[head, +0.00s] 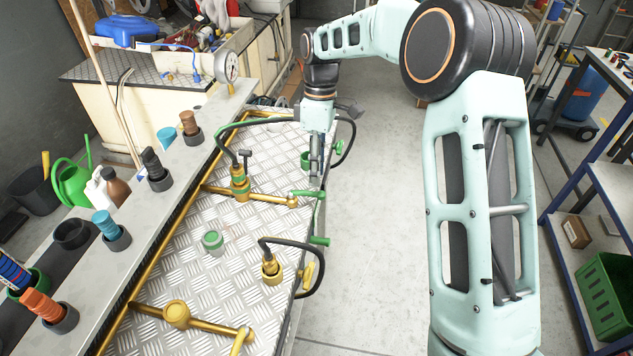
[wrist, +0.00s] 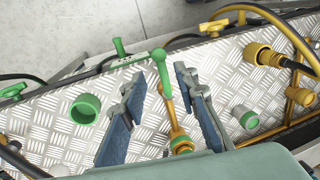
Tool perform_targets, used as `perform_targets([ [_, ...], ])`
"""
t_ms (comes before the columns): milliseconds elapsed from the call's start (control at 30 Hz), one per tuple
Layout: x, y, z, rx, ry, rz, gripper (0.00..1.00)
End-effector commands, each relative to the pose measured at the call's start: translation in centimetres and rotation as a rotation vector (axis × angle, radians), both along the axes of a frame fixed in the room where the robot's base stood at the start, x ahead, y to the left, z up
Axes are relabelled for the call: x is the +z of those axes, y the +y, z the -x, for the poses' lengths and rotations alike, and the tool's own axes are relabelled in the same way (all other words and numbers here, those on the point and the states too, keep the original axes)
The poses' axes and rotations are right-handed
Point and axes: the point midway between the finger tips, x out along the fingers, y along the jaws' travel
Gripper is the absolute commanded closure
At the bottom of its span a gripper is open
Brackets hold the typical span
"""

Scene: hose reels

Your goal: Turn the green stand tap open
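The green stand tap (wrist: 162,75) has a long green lever with a rounded end, set on a brass pipe fitting. In the wrist view, the lever lies in the gap between the two fingers of my gripper (wrist: 159,84). My gripper is open, and a gap shows between the lever and each finger. In the head view, the green lever (head: 306,193) is near the right edge of the tread-plate bench, just below my gripper (head: 315,175). From these views I cannot tell how high the fingers are relative to the lever.
A brass coupling (head: 270,270) with a black hose stands nearer on the bench. A pale green-topped fitting (head: 212,241) sits mid-bench. The floor right of the bench is clear.

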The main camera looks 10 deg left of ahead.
Motion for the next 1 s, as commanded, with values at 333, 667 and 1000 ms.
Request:
perform_targets([
  [333, 6.2, -0.1, -1.3, -0.002, -0.001, 0.001, 0.72],
  [667, 7.3, -0.2, -1.4, -0.002, 0.001, 0.002, 0.72],
  [1000, 7.2, -0.1, -1.4, -0.004, -0.005, 0.0, 0.72],
])
